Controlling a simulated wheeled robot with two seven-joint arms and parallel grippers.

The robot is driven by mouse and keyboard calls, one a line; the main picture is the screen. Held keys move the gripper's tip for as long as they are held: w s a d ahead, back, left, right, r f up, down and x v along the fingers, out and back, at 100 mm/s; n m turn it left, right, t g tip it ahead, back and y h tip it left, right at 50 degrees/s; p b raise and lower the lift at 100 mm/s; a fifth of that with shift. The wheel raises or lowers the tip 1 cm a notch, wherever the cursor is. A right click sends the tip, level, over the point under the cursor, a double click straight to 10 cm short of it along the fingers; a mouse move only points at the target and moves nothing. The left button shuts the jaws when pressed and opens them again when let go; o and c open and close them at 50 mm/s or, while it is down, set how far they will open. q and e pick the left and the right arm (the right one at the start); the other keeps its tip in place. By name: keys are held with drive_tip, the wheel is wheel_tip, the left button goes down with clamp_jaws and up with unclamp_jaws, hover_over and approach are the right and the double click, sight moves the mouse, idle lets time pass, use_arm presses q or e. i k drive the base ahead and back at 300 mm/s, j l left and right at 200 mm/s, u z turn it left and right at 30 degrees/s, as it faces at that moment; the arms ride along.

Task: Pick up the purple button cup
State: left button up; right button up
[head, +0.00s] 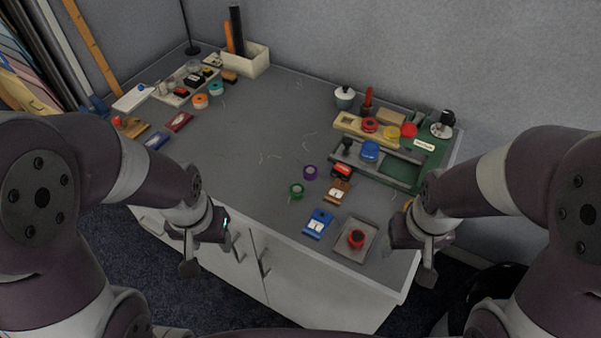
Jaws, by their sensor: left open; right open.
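The purple button cup (310,172) is a small round cup on the grey table top, right of the table's middle. A green cup (296,190) sits just in front of it, slightly left. My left gripper (208,252) is open and empty, off the table's front edge, to the left of and nearer than the purple cup. My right gripper (408,252) is open and empty near the table's front right corner, to the right of and nearer than the purple cup. Neither gripper touches the cup.
A red item (342,170) and a brown block (336,191) lie right of the purple cup. A blue holder (318,222) and a tray with a red spool (356,238) are at the front. A green mat (402,172) with several items lies right. The table's middle is clear.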

sight(310, 172)
drive_tip(key=j+z, duration=0.15)
drive_tip(key=z, duration=1.15)
drive_tip(key=k+j+z, duration=0.1)
drive_tip(key=j+z, duration=0.2)
drive_tip(key=k+j+z, duration=0.1)
drive_tip(key=j+z, duration=0.25)
drive_tip(key=k+j+z, duration=0.15)
drive_tip(key=j+z, duration=0.15)
drive_tip(key=j, duration=0.15)
drive_tip(key=k+j+z, duration=0.3)
drive_tip(key=k+j, duration=0.2)
drive_tip(key=j, duration=0.15)
